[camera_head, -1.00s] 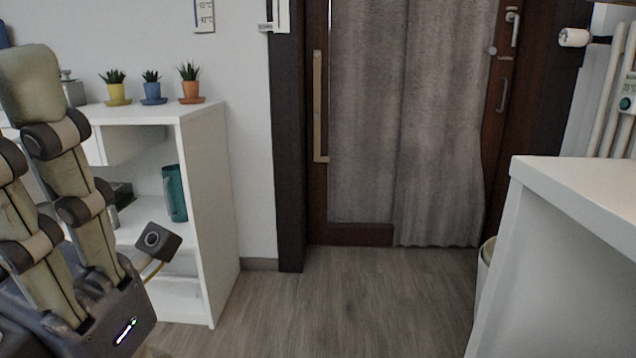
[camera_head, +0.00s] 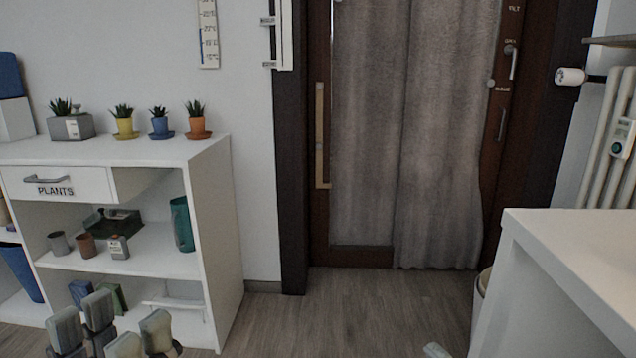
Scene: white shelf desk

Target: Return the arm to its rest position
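My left gripper (camera_head: 110,328) shows at the bottom left, low in front of the white shelf. Its pale finger pads point upward with a gap between them, and nothing is seen held there. The rest of its arm is below the picture. A small pale tip (camera_head: 435,350) shows at the bottom edge, right of the middle; it looks like part of my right gripper, but too little shows to tell its state.
The white shelf (camera_head: 215,235) stands at left, with a drawer marked PLANTS (camera_head: 85,184), potted plants on top, and cups and a green vase (camera_head: 182,223) inside. A white desk (camera_head: 580,235) is at right. The floor (camera_head: 350,310) between them is clear.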

